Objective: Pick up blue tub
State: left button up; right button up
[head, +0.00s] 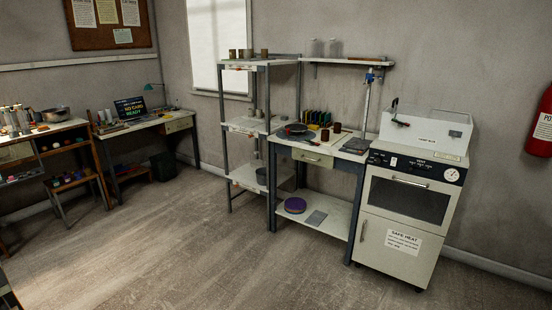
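I cannot make out a blue tub for certain. A low round purple-blue thing (295,205) with a greenish lower edge lies on the bottom shelf (325,224) of the middle workbench; I cannot tell if it is a tub. A dark bluish round dish or pan (296,130) sits on that bench's top at the left. Neither of my grippers is in view.
A desk with a laptop (131,109) is at the back left. The wooden floor (210,255) in front is clear.

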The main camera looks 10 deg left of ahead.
aim_at(78, 176)
jog(key=i+l+u, duration=0.1)
jog(key=i, duration=0.3)
jog(key=i+l+u, duration=0.1)
jog(key=i, duration=0.25)
jog(key=i+l+u, duration=0.1)
jog(key=i, duration=0.3)
jog(key=i+j+u, duration=0.1)
jog(key=i+u, duration=0.45)
jog(key=u, duration=0.2)
jog(key=i+l+u, duration=0.1)
jog(key=i+u, duration=0.3)
jog(key=i+j+u, duration=0.1)
jog(key=i+u, duration=0.2)
jog(key=i, duration=0.25)
jog(key=i+u, duration=0.35)
jog(key=i, duration=0.25)
jog(key=i+z, duration=0.2)
jog(key=i, duration=1.15)
jog(key=i+l+u, duration=0.15)
jog(key=i, duration=0.3)
jog(key=i+l+u, duration=0.15)
jog(key=i+l, duration=0.15)
jog(key=i+z, duration=0.35)
jog(key=i, duration=0.35)
jog(key=i+j+z, duration=0.15)
jog(key=i+z, duration=0.15)
jog(key=i, duration=0.4)
